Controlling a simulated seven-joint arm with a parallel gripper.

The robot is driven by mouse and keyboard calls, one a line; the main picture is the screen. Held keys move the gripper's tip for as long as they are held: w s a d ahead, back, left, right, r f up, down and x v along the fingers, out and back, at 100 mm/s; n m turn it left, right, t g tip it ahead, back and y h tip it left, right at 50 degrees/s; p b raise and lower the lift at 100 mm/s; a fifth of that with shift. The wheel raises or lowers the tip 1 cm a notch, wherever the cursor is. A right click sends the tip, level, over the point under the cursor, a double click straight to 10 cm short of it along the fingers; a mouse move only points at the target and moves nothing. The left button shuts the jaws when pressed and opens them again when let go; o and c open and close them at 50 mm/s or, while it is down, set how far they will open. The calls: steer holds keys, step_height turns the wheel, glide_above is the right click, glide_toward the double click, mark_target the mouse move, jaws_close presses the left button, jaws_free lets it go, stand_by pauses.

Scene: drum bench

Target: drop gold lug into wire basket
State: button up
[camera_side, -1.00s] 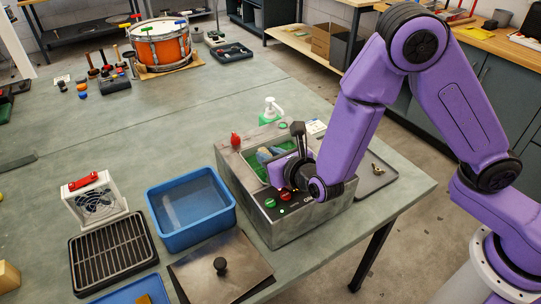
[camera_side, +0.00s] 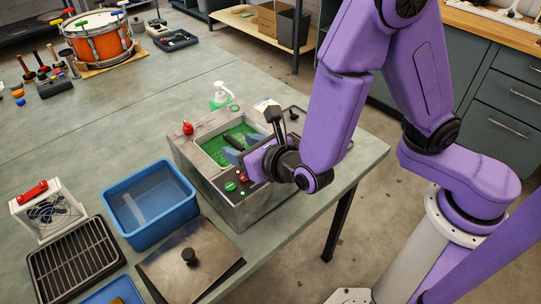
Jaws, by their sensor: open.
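My gripper (camera_side: 239,146) is over the open tank of a grey bath (camera_side: 250,208), with its blue-grey fingers pointing down toward the green inside (camera_side: 212,148). The fingers are apart, and I see nothing held between them. I cannot make out a wire basket; my gripper and wrist cover part of the tank. I cannot identify the gold lug for sure. A small yellowish piece (camera_side: 118,300) shows in a blue tray (camera_side: 103,294) cut by the bottom edge.
A deep blue bin (camera_side: 150,234) stands left of the bath. A metal lid with a black knob (camera_side: 189,257), a black grille (camera_side: 75,262) and a small fan (camera_side: 48,212) are nearby. A soap bottle (camera_side: 221,99) stands behind the bath. The table's middle is clear.

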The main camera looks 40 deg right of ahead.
steer(key=v, duration=0.9)
steer(key=shift+s+r, duration=0.15)
steer(key=shift+s, duration=0.2)
steer(key=shift+d, duration=0.1)
steer(key=s+d+m+g+h, duration=0.3)
steer(key=d+m+g+h, duration=0.3)
steer(key=d+m, duration=0.8)
steer(key=s+d+r+m+g+y, duration=0.1)
steer(key=s+d+m+g+y, duration=0.1)
steer(key=s+m+g+y, duration=0.1)
steer(key=s+d+r+m+g+y, duration=0.1)
steer(key=s+d+m+g+y, duration=0.1)
steer(key=s+m, duration=0.4)
steer(key=shift+s+d+g+y, duration=0.3)
steer(key=shift+s+g+y, duration=0.4)
steer(key=shift+s+g, duration=0.4)
steer(key=shift+o, duration=0.4)
steer(key=shift+w, duration=0.1)
